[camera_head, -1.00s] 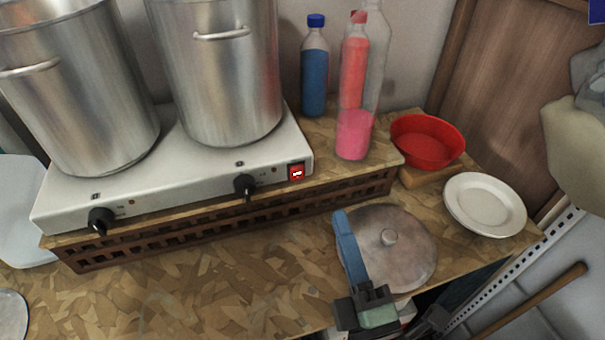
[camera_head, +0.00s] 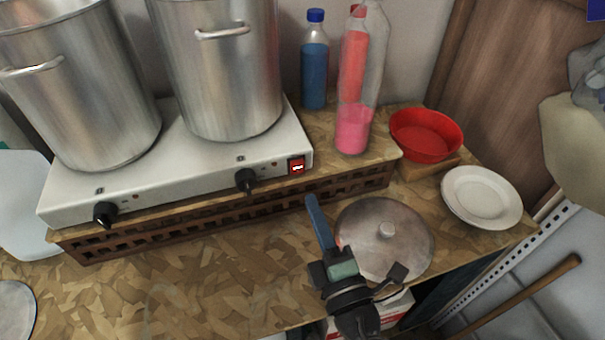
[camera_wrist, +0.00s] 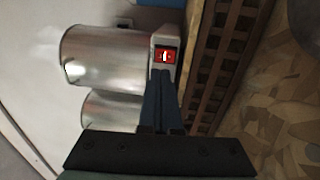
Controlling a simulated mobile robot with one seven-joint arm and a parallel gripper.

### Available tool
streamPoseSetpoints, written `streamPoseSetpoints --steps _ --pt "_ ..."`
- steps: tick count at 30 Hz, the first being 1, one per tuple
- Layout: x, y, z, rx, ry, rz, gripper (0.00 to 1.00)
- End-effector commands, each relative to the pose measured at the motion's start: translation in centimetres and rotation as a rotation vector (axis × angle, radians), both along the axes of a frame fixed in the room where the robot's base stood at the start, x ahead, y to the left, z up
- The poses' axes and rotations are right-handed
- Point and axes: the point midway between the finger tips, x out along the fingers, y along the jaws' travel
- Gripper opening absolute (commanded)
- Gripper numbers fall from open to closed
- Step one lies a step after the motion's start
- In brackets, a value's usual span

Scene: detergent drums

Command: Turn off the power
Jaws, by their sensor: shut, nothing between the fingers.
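A red power switch (camera_head: 297,167) sits at the right end of the front panel of a white two-burner hot plate (camera_head: 200,185). The switch also shows in the wrist view (camera_wrist: 164,55), just beyond the fingertips. My gripper (camera_head: 312,200) is shut and empty, its blue fingers together. In the head view its tips are below and slightly right of the switch, apart from it. Two black knobs, one left (camera_head: 105,213) and one right (camera_head: 246,180), are on the same panel.
Two large metal pots (camera_head: 80,90) stand on the hot plate. Bottles (camera_head: 314,70) and a red bowl (camera_head: 427,135) stand to its right. A metal lid (camera_head: 385,240) lies close to my gripper, and white plates (camera_head: 481,197) are further right.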

Motion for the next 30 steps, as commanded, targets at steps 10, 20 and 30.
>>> streamPoseSetpoints --steps 10,20,30 --pt "5.4 1.7 0.8 0.0 -0.001 0.001 0.0" --pt "6.2 2.0 0.8 0.001 0.0 -0.001 0.0" --pt "6.8 2.3 1.6 0.001 0.003 0.002 0.0"
